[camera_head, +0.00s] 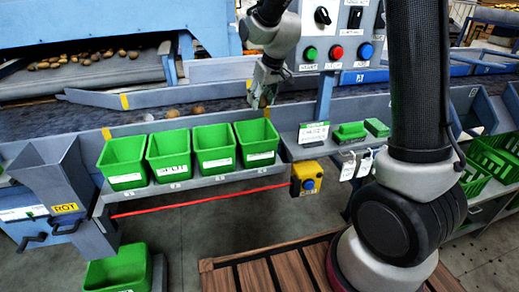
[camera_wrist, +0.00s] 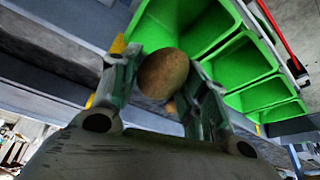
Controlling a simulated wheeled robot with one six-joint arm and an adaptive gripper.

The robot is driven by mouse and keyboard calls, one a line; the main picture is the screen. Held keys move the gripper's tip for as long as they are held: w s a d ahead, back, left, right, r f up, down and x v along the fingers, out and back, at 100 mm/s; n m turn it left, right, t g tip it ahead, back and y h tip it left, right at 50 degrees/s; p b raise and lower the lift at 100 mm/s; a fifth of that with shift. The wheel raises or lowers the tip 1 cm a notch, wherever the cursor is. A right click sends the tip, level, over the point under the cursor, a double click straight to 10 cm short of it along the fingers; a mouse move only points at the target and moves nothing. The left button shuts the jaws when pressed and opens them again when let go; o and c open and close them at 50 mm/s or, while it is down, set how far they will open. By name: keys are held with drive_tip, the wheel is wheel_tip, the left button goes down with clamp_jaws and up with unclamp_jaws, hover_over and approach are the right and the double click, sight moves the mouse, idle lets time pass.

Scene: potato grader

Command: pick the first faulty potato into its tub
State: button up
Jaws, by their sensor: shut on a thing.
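My gripper (camera_head: 264,92) is above the belt, just behind the rightmost green tub (camera_head: 257,144) in the head view. In the wrist view my gripper (camera_wrist: 164,80) is shut on a brown potato (camera_wrist: 164,73), held between its two fingers. Several green tubs stand in a row on the shelf, among them the leftmost tub (camera_head: 123,161), the second tub (camera_head: 169,154) and the third tub (camera_head: 214,148). Their label text is too small to read. The tubs also show in the wrist view (camera_wrist: 246,62). A smaller brown potato (camera_wrist: 171,107) shows beyond the held one.
A grey chute marked ROT (camera_head: 52,180) stands left of the tubs, with another green tub (camera_head: 117,272) low beside it. Loose potatoes (camera_head: 172,113) lie on the belt (camera_head: 75,121). A button panel (camera_head: 337,35) and a yellow stop box (camera_head: 306,179) stand near the tubs.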

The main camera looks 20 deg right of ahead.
drive_tip(key=shift+f, duration=2.4)
drive_tip(key=o, duration=1.1)
drive_tip(key=shift+r, duration=0.1)
drive_tip(key=v, duration=1.1)
drive_tip(key=shift+s+r, duration=0.2)
drive_tip(key=shift+r, duration=0.15)
